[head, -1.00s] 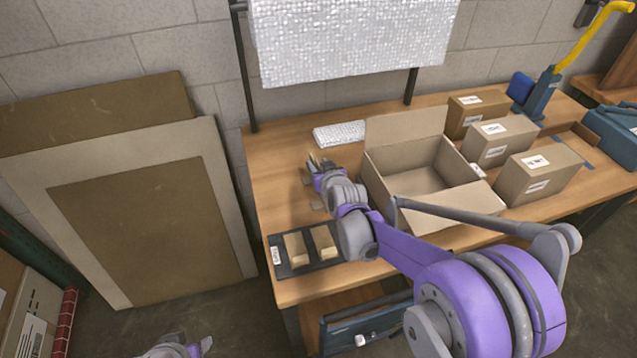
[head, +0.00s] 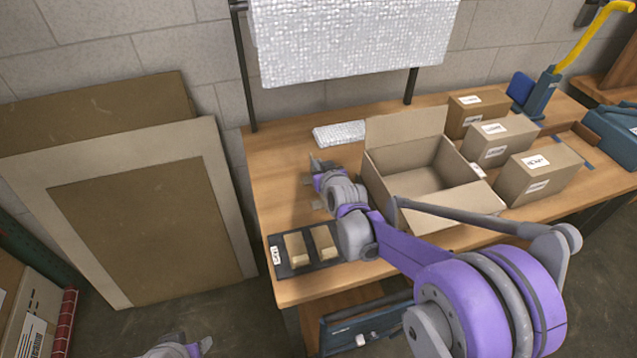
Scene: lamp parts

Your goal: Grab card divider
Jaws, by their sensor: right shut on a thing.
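My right gripper (head: 318,168) is over the left part of the workbench, just left of the open cardboard box. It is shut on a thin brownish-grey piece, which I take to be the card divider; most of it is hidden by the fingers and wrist. My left gripper (head: 178,348) shows only partly at the bottom edge, low and away from the bench, and its fingers cannot be made out.
The open cardboard box (head: 378,185) stands empty on the workbench (head: 275,190). A bubble-wrap pack (head: 340,134) lies behind. Closed cartons (head: 545,178) stand to the right.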

